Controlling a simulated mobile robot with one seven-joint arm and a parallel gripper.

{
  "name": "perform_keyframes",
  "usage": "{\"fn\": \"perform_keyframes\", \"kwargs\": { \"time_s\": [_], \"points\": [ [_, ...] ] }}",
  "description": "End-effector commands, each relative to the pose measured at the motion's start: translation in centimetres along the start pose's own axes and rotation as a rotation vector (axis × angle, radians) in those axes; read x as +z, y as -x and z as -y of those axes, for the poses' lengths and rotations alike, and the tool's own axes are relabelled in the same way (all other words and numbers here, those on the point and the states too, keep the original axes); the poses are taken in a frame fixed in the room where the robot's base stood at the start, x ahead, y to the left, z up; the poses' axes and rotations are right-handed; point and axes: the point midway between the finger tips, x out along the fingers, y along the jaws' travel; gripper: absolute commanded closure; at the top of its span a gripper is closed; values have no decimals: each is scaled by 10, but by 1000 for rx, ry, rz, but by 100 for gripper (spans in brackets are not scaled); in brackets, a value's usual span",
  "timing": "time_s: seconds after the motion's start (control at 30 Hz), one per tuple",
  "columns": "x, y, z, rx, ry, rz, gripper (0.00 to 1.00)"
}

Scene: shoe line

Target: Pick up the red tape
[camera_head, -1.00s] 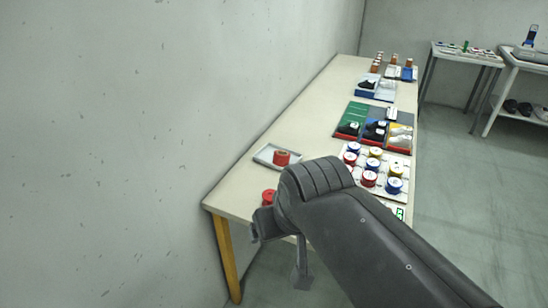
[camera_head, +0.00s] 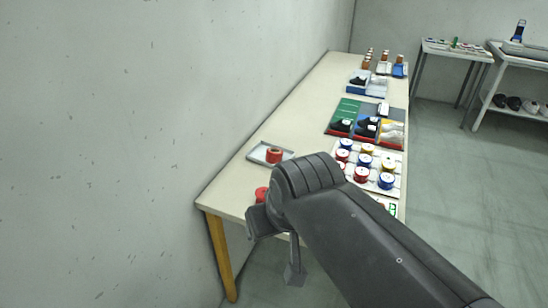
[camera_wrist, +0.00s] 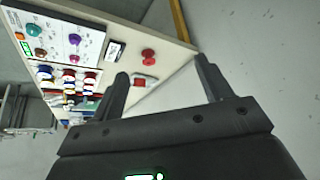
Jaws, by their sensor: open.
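A red roll of tape (camera_head: 274,155) stands in a shallow grey tray (camera_head: 254,154) near the wall. A second red round thing (camera_head: 261,194) sits closer to the table's near end, partly hidden by my arm. In the wrist view, one red round thing (camera_wrist: 149,56) is on the bare table and another red thing (camera_wrist: 140,82) is in the small tray, both seen between my fingers. My gripper (camera_head: 274,248) hangs at the table's near edge; it also shows in the wrist view (camera_wrist: 163,72), open and empty, apart from both red things.
A white board (camera_head: 375,165) with red, blue and yellow rolls lies right of the tray. Shoe trays (camera_head: 365,130) and orange-brown items (camera_head: 368,58) stand farther back. The wall (camera_head: 120,130) runs along the table's left side. The table (camera_head: 228,200) is bare around its near-left corner.

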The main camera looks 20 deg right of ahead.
Motion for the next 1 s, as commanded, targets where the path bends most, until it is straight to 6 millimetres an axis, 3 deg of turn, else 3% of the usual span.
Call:
{"fn": "perform_keyframes", "kwargs": {
  "time_s": [0.17,0.27,0.47,0.67,1.0],
  "points": [
    [-3,0,0,3,12,1,28],
    [-15,-1,-3,18,66,11,28],
    [-72,-9,-14,76,333,56,28],
    [-136,-30,-29,117,648,119,28],
    [-234,-97,-60,125,1172,240,28]
  ]
}}
